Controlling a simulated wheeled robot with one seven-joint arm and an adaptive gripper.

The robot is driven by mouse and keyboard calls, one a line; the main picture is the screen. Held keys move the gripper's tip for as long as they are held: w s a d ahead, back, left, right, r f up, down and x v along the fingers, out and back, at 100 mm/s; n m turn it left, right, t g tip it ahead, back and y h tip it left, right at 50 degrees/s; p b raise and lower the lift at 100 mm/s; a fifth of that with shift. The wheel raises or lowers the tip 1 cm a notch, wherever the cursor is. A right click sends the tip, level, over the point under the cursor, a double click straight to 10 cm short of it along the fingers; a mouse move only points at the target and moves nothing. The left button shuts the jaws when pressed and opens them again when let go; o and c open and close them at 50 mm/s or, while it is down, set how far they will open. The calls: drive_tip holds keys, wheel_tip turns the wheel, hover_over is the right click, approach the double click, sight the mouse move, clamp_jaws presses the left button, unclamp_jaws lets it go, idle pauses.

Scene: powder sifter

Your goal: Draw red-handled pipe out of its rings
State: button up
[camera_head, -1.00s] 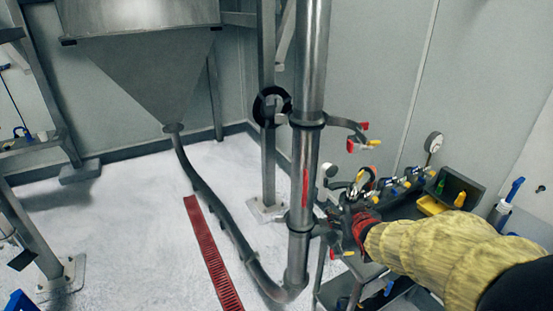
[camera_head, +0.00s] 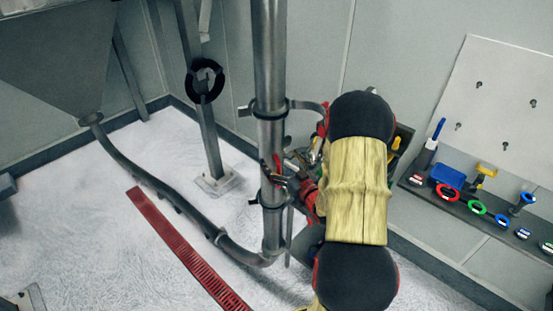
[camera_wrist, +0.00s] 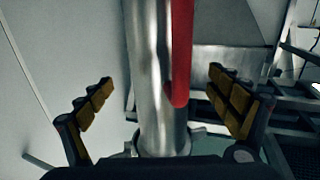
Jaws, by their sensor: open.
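The tall shiny metal pipe (camera_head: 270,60) stands upright, with a red handle (camera_head: 277,163) on its side. An upper ring (camera_head: 270,110) and a lower ring (camera_head: 270,200) are around it. My gripper (camera_head: 284,178) is at the pipe between the two rings, at the height of the handle; my arm partly hides it. In the wrist view my gripper (camera_wrist: 160,80) is open. Its yellow-padded fingers are apart on either side of the pipe (camera_wrist: 150,90) and the red handle (camera_wrist: 181,60), with gaps showing on both sides. A ring shows at the pipe's lower end there.
A dark hose (camera_head: 150,180) runs from the hopper (camera_head: 60,60) to the pipe's foot. A red floor grate (camera_head: 190,250) lies left of it. A shelf (camera_head: 455,207) with coloured rings and tools is on the right wall. The white floor at left is mostly clear.

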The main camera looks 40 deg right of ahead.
sight(274, 152)
drive_tip(key=p+x, duration=0.1)
drive_tip(key=x, duration=0.5)
drive_tip(key=shift+w, duration=0.1)
drive_tip(key=shift+c, duration=0.9)
drive_tip(key=c, duration=2)
drive_tip(key=shift+w+r, duration=0.1)
drive_tip(key=shift+r, duration=0.1)
drive_tip(key=shift+d+r, duration=0.1)
drive_tip(key=shift+r, duration=0.25)
idle(1.2)
drive_tip(key=shift+a+b+v, duration=0.15)
drive_tip(key=shift+b+v, duration=0.35)
drive_tip(key=shift+v, duration=0.2)
drive_tip(key=shift+a+b+v, duration=0.15)
drive_tip(key=shift+b+v, duration=0.3)
drive_tip(key=shift+v, duration=0.25)
idle(1.2)
